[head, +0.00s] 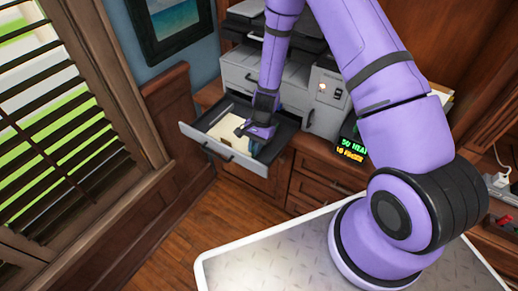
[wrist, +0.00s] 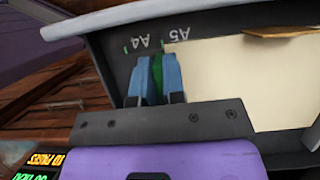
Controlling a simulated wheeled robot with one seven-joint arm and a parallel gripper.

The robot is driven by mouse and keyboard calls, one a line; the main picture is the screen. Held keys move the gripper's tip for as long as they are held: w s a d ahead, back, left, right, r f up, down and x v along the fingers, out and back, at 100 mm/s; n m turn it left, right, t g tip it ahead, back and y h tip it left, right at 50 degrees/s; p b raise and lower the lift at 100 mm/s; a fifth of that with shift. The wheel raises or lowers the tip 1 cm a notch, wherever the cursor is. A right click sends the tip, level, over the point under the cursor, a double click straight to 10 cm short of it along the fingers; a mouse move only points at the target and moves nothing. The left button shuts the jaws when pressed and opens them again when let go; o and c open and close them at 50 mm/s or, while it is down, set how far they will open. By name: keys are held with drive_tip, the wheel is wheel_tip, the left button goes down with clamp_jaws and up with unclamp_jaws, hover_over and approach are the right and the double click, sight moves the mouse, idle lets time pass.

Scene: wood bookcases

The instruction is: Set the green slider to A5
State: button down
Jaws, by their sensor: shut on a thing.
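The green slider (wrist: 157,78) stands in the open paper tray (wrist: 112,62), by the edge of the cream paper. The upside-down labels A4 (wrist: 141,42) and A5 (wrist: 176,35) are on the tray floor beyond it. In the wrist view the slider lies between the two labels; its exact mark cannot be told. My gripper (wrist: 157,85) is shut on the slider, with a blue finger on each side of it. In the head view my gripper (head: 257,136) reaches down into the tray, and the slider cannot be made out there.
The tray's front wall (head: 215,149) sticks out from the grey printer (head: 240,75) on the wooden cabinet. Cream paper (head: 228,127) and a brown piece (wrist: 285,32) lie in the tray. A lit text display (head: 352,149) stands right of the tray. Window blinds are at left.

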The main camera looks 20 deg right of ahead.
drive_tip(key=c, duration=1.5)
unclamp_jaws()
drive_tip(key=v, duration=1)
drive_tip(key=shift+r, duration=0.4)
